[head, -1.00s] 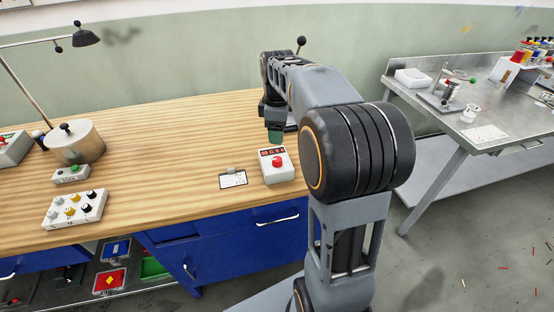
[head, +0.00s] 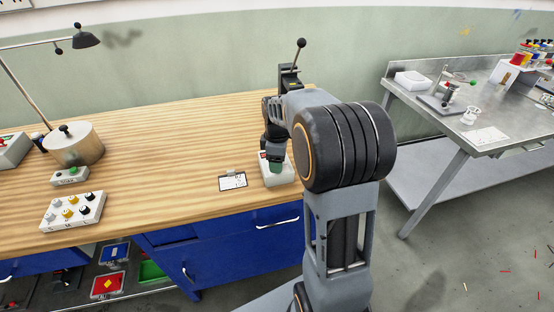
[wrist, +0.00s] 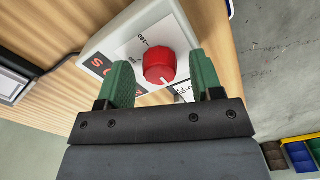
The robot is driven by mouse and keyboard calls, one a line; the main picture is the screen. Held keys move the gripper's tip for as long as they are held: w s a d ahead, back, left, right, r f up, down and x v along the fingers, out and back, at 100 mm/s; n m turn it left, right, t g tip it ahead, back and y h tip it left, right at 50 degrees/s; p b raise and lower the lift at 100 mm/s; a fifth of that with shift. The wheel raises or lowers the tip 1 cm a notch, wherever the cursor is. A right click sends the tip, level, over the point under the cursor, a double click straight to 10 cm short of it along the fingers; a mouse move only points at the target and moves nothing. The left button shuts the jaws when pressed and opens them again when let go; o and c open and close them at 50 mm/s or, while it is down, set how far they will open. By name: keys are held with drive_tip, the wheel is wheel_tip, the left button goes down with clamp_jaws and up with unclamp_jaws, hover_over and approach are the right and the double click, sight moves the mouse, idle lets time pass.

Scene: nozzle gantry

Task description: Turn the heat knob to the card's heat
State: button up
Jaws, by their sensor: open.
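The heat knob is a red round knob (wrist: 159,65) on a white control box (wrist: 101,43), seen in the wrist view. A dial scale is printed around the knob and a dark display with red characters sits beside it. My gripper (wrist: 160,80) is open, with one green finger on each side of the knob. I cannot tell whether either finger touches it. In the head view my gripper (head: 275,165) is over the control box (head: 280,178) and hides the knob. A white card (head: 232,182) in a clip lies left of the box; its writing is too small to read.
A black lever (head: 300,55) on a dark stand rises behind my arm. A metal pot (head: 76,145), a small box with a green button (head: 70,176) and a white block of several knobs (head: 73,212) are at left. The middle of the wooden bench is clear.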

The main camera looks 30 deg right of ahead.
drive_tip(key=c, duration=0.9)
